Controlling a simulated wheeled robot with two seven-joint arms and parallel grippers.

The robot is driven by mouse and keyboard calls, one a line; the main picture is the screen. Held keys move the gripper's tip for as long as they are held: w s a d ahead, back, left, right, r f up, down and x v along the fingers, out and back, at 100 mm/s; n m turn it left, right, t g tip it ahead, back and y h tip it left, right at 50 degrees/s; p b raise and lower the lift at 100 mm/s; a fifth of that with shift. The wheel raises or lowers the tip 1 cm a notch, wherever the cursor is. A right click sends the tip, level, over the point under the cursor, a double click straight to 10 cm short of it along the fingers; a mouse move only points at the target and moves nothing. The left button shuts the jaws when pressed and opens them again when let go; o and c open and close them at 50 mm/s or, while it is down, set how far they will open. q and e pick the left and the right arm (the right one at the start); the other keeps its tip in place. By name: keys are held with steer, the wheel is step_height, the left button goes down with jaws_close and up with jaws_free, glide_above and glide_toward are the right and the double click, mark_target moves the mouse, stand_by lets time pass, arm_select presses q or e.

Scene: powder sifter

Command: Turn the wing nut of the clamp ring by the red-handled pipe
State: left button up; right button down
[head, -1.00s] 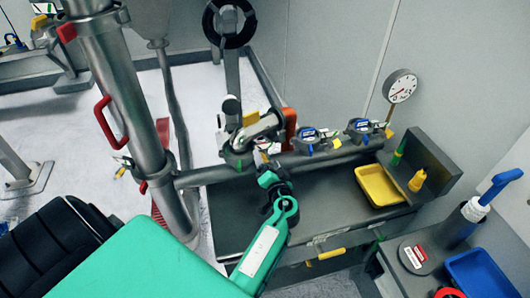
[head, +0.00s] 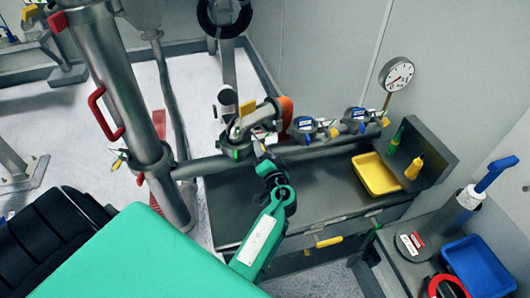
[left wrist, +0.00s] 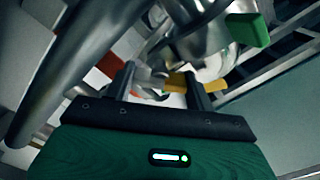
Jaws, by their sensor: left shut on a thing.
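The red-handled pipe (head: 115,95) is a thick grey upright pipe at the left in the head view, with a red handle (head: 96,108) on its side. A metal clamp ring (head: 237,141) sits on the horizontal pipe right of it, with a yellow tab above. My left gripper (head: 259,152) reaches up to this ring from below. In the left wrist view a yellow-orange wing nut (left wrist: 176,84) lies at the fingertips, partly hidden by the right finger. The left gripper is shut on it. My right gripper is not in view.
A yellow tray (head: 376,190) stands on the grey bench to the right, near green and yellow bottles. Two more clamps with blue parts (head: 303,124) sit along the pipe. A gauge (head: 396,74) stands behind. A blue tray (head: 478,262) is at lower right.

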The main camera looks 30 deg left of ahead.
arm_select(q)
steer(key=shift+m, duration=0.7)
steer(key=m+b, duration=0.1)
steer(key=m, duration=0.1)
steer(key=shift+m, duration=1.2)
steer(key=m, duration=0.2)
steer(key=shift+r+m, duration=0.1)
steer(key=shift+m, duration=0.3)
steer(key=m+p, duration=0.2)
steer(key=m, duration=0.2)
steer(key=shift+m+p, duration=0.65)
steer(key=shift+m, duration=1.15)
